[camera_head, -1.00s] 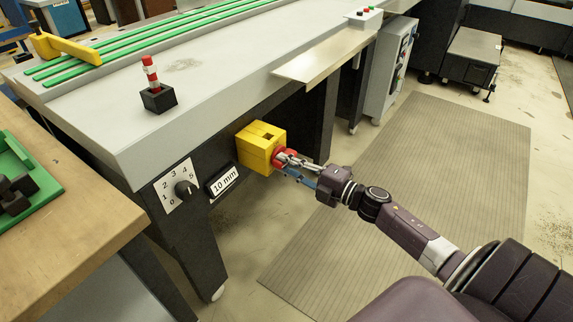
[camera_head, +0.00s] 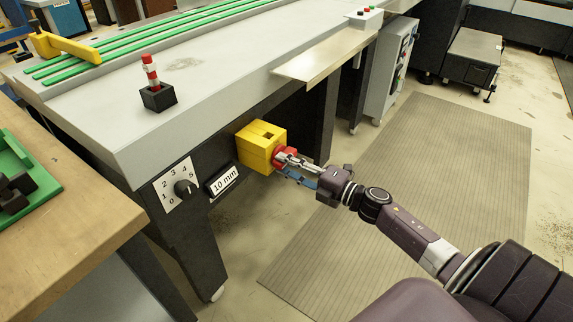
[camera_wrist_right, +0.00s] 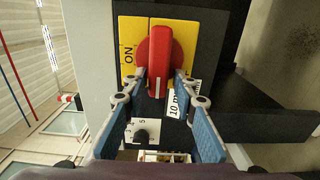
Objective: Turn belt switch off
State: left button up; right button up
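The belt switch is a yellow box (camera_head: 256,145) with a red knob (camera_head: 281,157), on the dark front panel below the machine's tabletop. In the right wrist view its yellow plate (camera_wrist_right: 129,45) bears the word ON left of the red handle (camera_wrist_right: 160,58), which stands nearly upright in that picture. My right gripper (camera_head: 285,160) is at the knob, its two fingertips (camera_wrist_right: 160,78) one on each side of the handle. Whether they press on it or leave a small gap is unclear. My left gripper is not in view.
A numbered dial (camera_head: 183,188) and a 10 mm label (camera_head: 221,180) are left of the switch. The grey tabletop (camera_head: 220,85) overhangs it. A red-and-white post in a black block (camera_head: 158,97) stands on top. A wooden table (camera_head: 70,225) is at left; floor matting (camera_head: 450,150) at right is clear.

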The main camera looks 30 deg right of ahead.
jog(key=shift+o, duration=0.7)
jog(key=v, duration=1.2)
